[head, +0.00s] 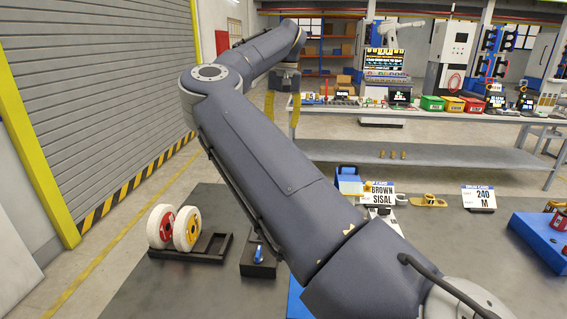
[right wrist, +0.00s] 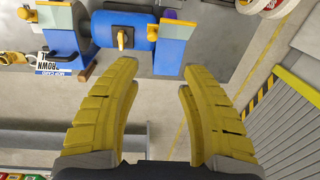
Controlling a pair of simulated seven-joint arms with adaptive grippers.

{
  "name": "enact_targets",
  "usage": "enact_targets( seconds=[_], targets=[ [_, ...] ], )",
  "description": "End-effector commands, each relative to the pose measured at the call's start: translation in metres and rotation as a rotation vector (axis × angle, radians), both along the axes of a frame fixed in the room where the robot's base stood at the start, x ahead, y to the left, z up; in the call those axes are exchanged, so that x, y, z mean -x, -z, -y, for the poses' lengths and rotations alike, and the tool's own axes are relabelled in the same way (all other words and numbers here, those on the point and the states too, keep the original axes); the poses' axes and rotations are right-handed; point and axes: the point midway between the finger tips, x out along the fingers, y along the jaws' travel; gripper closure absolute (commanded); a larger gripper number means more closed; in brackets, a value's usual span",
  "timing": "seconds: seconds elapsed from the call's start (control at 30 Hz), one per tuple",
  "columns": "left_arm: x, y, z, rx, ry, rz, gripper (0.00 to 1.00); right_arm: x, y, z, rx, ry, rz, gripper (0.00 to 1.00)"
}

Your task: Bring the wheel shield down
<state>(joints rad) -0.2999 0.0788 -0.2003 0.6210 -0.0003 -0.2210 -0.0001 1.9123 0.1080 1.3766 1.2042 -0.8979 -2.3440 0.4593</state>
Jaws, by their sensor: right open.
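A blue machine (right wrist: 110,27) with a rounded middle body and a yellow knob (right wrist: 124,38) lies at the top of the right wrist view. Its blue end blocks carry grey plates with yellow edges, one at left (right wrist: 55,18) and one at right (right wrist: 178,32). I cannot tell which part is the wheel shield. In the head view my right arm hides most of the machine; a blue part (head: 348,181) shows beyond it. My right gripper (head: 282,118) is open and empty, pointing down; its yellow fingers (right wrist: 157,78) are apart, just short of the right end block in the wrist view.
Two white-rimmed wheels (head: 186,230) stand by a dark rack (head: 213,244) at left. A BROWN SISAL sign (head: 379,188) and a 240 M sign (head: 479,197) stand on the dark table (head: 440,255). A blue box (head: 540,238) is at right. A grey bench (head: 430,155) stands behind.

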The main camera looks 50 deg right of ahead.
Motion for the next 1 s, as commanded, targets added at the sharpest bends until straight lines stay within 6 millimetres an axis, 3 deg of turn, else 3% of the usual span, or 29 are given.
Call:
enact_targets(
  seconds=[0.1,0.37,1.0],
  targets=[
    [0.000,0.000,0.000,0.000,0.000,0.000,0.67,-0.001,-0.009,0.001,0.003,-0.004,-0.023,0.57],
    [0.000,0.000,0.000,0.000,0.000,0.001,0.67,0.001,0.002,0.006,0.031,0.017,-0.069,0.57],
    [0.000,0.000,0.000,0.000,-0.001,0.000,0.67,0.002,0.111,0.006,0.031,0.017,-0.068,0.57]
  ],
)
